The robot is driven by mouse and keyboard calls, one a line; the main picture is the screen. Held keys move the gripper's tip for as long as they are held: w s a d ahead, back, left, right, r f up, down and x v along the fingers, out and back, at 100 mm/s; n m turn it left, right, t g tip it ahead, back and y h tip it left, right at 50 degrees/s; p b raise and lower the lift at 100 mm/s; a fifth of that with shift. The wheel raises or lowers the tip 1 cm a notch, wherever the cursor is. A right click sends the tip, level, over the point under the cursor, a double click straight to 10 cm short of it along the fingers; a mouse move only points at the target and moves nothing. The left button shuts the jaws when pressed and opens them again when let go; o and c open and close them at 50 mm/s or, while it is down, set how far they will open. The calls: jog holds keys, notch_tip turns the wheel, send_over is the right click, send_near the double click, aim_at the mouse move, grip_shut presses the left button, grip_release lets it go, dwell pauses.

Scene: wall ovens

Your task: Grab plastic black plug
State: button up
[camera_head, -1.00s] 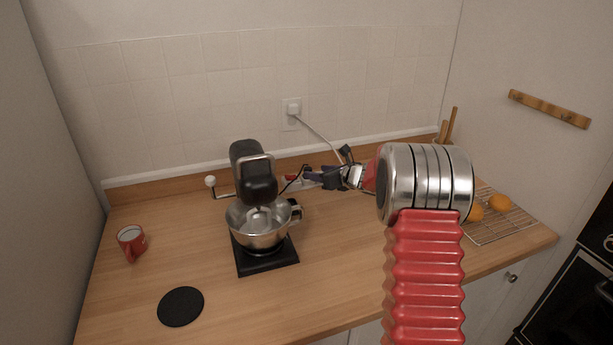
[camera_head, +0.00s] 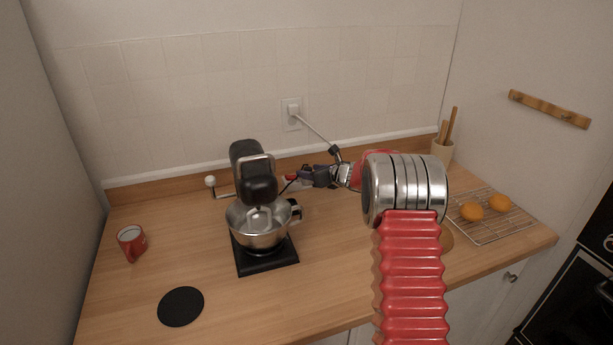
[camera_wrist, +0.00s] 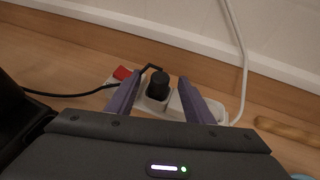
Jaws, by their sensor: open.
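The black plug (camera_wrist: 158,86) stands in a white power strip (camera_wrist: 231,106) in the wrist view. My gripper (camera_wrist: 160,77) is open, with one purple finger on each side of the plug. I cannot tell whether either finger touches it. In the head view, my gripper (camera_head: 306,176) is at the back of the counter, just right of the stand mixer (camera_head: 252,182). The plug is not distinguishable there, and the strip is mostly covered by my gripper.
A red switch (camera_wrist: 122,73) is on the strip's left end. A black cable (camera_wrist: 70,94) runs left. A white cable (camera_wrist: 241,60) rises behind the strip toward the wall socket (camera_head: 292,113). The counter's front middle is clear.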

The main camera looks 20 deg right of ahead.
jog(key=shift+c, duration=0.5)
jog(key=c, duration=1)
